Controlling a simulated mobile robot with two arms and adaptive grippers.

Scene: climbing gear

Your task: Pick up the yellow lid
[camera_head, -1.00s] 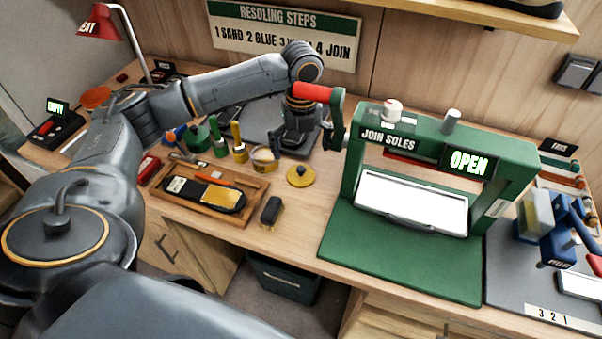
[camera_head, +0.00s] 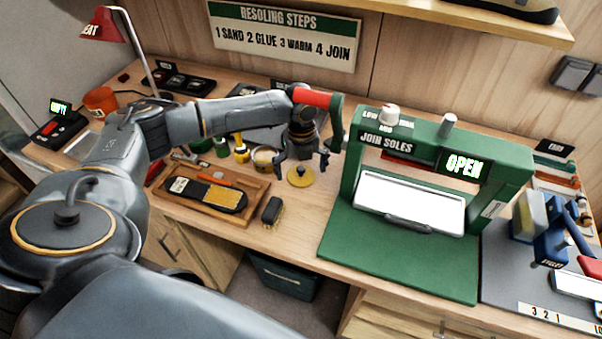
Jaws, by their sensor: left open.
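The yellow lid (camera_head: 300,177) is a small round disc with a dark knob. It lies on the wooden bench between the wooden tray and the green press. My left gripper (camera_head: 301,164) is open and points down, just above and behind the lid, with one finger on each side of it. I cannot tell whether the fingers touch the lid or the bench. My right gripper does not show.
The green press (camera_head: 345,240) with a red-handled lever stands close to the right of the gripper. A brush (camera_head: 271,210) and a wooden tray (camera_head: 258,188) with a dark sole lie to the front left. An open tin (camera_head: 264,158) and bottles (camera_head: 241,150) stand to the left.

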